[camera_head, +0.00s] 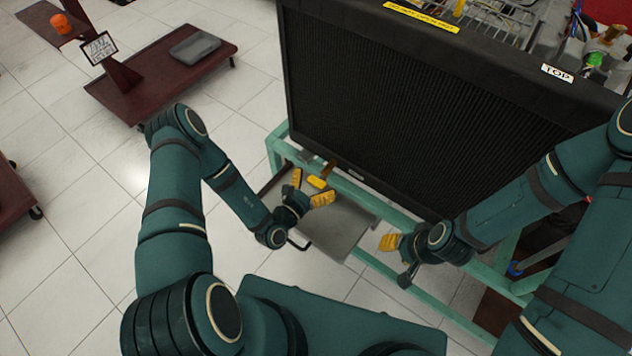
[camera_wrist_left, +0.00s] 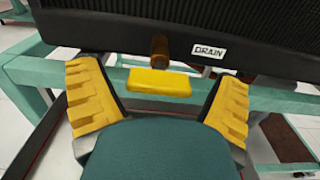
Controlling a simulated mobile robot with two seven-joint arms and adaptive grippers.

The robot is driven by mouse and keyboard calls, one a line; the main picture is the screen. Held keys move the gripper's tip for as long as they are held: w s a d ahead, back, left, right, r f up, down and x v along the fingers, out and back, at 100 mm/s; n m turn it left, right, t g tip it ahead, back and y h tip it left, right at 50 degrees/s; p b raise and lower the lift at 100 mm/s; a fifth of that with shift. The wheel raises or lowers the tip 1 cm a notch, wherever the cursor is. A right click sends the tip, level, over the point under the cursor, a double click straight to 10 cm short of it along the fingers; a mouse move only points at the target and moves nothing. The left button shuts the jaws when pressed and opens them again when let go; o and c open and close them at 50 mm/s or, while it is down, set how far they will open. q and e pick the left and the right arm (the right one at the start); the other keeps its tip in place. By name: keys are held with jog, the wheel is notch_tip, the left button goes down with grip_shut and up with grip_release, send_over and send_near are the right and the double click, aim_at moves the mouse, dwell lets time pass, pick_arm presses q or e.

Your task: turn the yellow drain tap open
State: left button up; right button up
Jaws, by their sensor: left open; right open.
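The yellow drain tap (camera_head: 317,182) sticks out on a brass stem below the radiator's lower edge. In the left wrist view the tap handle (camera_wrist_left: 159,83) lies level, its long side across the picture, under the brass stem (camera_wrist_left: 159,47). A white DRAIN label (camera_wrist_left: 209,49) is to its right. My left gripper (camera_head: 309,187) is open at the tap. In the wrist view its yellow fingers (camera_wrist_left: 157,98) stand on either side of the handle, apart from it. My right gripper (camera_head: 390,243) is open and empty, lower right of the tap; its fingers partly overlap.
The black radiator (camera_head: 400,110) stands on a green frame (camera_head: 375,200). A grey drip tray (camera_head: 335,225) lies below the tap. A dark red cart (camera_head: 150,90) stands at the upper left. The tiled floor between is clear.

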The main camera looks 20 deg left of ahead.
pick_arm(q)
jog(key=c, duration=1.2)
jog(key=shift+n, duration=0.3)
jog(key=n+p, duration=0.2)
jog(key=n, duration=0.2)
jog(key=shift+a, duration=0.1)
jog(key=n+p, duration=0.1)
jog(key=n, duration=0.3)
jog(key=shift+n, duration=0.4)
jog(key=n+p, duration=0.1)
jog(key=n, duration=0.3)
jog(key=shift+n, duration=2.2)
